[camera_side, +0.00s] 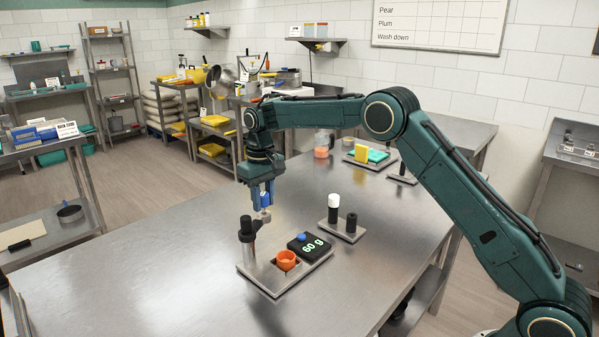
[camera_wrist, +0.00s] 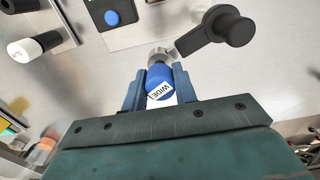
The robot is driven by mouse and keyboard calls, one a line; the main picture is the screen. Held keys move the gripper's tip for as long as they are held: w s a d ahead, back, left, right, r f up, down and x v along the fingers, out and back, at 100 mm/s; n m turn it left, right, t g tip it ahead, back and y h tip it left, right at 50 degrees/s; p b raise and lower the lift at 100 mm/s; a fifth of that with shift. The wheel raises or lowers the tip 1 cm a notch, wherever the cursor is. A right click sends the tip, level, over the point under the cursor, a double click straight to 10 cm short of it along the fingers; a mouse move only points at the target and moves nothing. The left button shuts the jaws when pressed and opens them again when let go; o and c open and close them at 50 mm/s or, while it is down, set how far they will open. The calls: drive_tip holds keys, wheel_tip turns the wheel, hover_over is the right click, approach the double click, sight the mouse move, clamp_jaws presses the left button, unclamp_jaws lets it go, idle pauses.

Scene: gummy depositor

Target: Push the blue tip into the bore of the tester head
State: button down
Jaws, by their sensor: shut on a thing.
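My gripper (camera_side: 262,194) is shut on the blue tip (camera_side: 265,201), its fingers on either side of it. In the wrist view the blue tip (camera_wrist: 160,84) shows a white label reading "WIDE". A grey metal round piece (camera_wrist: 160,57) lies just beyond its far end; I cannot tell whether it belongs to the tip or the head. The tester head (camera_side: 247,229) is black and stands on a post at the left of a metal plate. In the wrist view the tester head (camera_wrist: 228,25) reaches toward the grey piece. The bore and any contact are hidden.
The table's left front is clear.

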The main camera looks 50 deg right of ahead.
drive_tip(key=shift+f, duration=0.75)
drive_tip(key=c, duration=1)
unclamp_jaws()
drive_tip(key=shift+c, duration=0.2)
drive_tip(key=shift+r, duration=0.2)
wheel_tip(320, 180, up, 13)
drive_tip(key=shift+r, duration=0.2)
